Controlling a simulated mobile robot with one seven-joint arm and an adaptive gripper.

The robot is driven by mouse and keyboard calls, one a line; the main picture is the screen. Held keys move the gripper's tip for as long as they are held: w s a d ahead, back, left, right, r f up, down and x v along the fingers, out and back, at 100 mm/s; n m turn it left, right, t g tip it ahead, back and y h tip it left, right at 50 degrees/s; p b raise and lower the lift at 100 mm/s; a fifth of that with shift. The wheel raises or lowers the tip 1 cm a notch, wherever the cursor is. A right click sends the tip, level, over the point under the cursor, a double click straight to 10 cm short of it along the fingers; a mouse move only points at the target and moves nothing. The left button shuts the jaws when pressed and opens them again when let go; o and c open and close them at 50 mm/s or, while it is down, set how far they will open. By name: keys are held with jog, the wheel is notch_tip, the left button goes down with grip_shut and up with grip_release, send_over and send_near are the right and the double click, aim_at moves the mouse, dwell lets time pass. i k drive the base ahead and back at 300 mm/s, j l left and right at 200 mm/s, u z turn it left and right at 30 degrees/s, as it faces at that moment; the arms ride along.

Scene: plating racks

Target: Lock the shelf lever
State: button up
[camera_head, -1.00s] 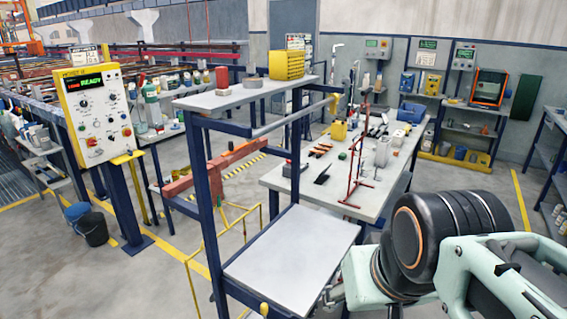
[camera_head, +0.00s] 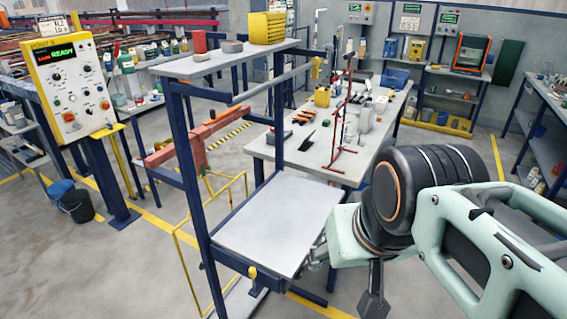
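The shelf unit has a dark blue frame (camera_head: 190,170), a grey top shelf (camera_head: 215,66) and a pale lower shelf (camera_head: 280,215). A grey bar (camera_head: 270,86) runs under the top shelf, with a yellow piece (camera_head: 316,68) at its right end. A small yellow knob (camera_head: 252,272) is on the lower shelf's front edge. I cannot tell which of these is the lever, or its lock state. My arm comes in from the right, its wrist beside the lower shelf's right edge. A dark grey part (camera_head: 373,292), likely of my gripper, hangs below the wrist; the fingers are not clearly seen.
A yellow box (camera_head: 267,28) and a red block (camera_head: 199,42) sit on the top shelf. A workbench (camera_head: 300,150) with tools stands behind, and a control panel (camera_head: 70,85) stands at left. Open floor lies in front, at left.

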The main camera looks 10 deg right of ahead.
aim_at(253, 271)
jog(key=k+z, duration=0.2)
jog(key=k, duration=0.2)
jog(key=l+u, duration=0.25)
jog(key=l, duration=0.25)
jog(key=l+u, duration=0.25)
jog(key=l, duration=0.3)
jog(key=u, duration=0.7)
jog(key=i+j+z, duration=0.2)
jog(key=i+j, duration=0.15)
jog(key=i, duration=0.2)
jog(key=i+j+z, duration=0.15)
jog(key=i+j, duration=0.35)
jog(key=i, duration=0.05)
